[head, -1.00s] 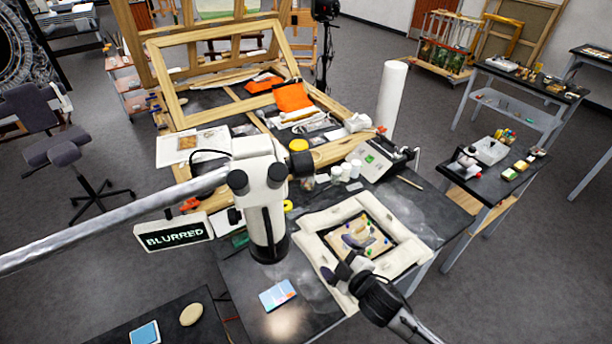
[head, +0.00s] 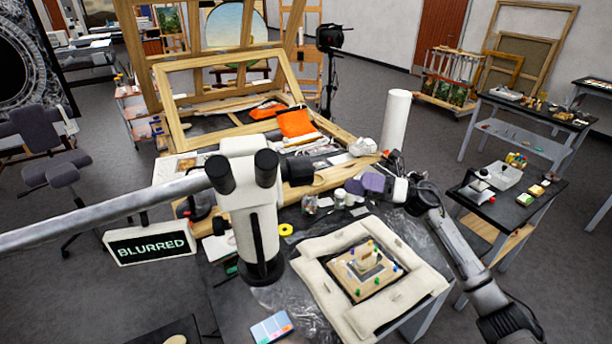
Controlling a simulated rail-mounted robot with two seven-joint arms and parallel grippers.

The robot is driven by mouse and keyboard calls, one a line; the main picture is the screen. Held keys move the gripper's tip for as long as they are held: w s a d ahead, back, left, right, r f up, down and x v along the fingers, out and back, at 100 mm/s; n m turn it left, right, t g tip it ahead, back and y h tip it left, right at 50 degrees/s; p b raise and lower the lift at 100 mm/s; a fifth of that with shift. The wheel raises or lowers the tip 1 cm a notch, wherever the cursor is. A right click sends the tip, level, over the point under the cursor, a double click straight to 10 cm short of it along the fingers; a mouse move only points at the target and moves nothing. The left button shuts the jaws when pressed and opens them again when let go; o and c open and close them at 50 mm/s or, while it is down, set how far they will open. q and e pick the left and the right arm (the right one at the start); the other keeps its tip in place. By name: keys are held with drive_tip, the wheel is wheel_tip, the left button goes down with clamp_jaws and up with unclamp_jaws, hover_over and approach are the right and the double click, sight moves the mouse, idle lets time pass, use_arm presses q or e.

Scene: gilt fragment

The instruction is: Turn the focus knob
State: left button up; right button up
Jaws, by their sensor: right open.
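A white stereo microscope (head: 250,215) with two black eyepieces stands on the dark bench, hung on a grey boom arm from the left. A small black knob (head: 221,226) shows low on its left side. A larger black cylinder (head: 298,171) juts from the right of its head; I cannot tell which of the two is the focus knob. A sign (head: 150,243) beside it reads "BLURRED". My right gripper (head: 368,184) is open, with purple-grey fingers pointing left toward the microscope head, apart from it. My left gripper is out of view.
A padded cream frame (head: 315,290) around a small board with coloured pins lies right of the microscope. Small jars (head: 340,197) and a yellow tape ring (head: 286,229) lie behind it. A phone-like tablet (head: 271,328) lies in front. A white roll (head: 395,119) stands behind my right gripper.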

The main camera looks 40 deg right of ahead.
sight(306, 171)
drive_tip(key=p+x, duration=0.4)
drive_tip(key=x, duration=0.8)
drive_tip(key=shift+w+a+r+p, duration=0.15)
drive_tip(key=shift+w+a+p, duration=0.2)
drive_tip(key=shift+a, duration=0.2)
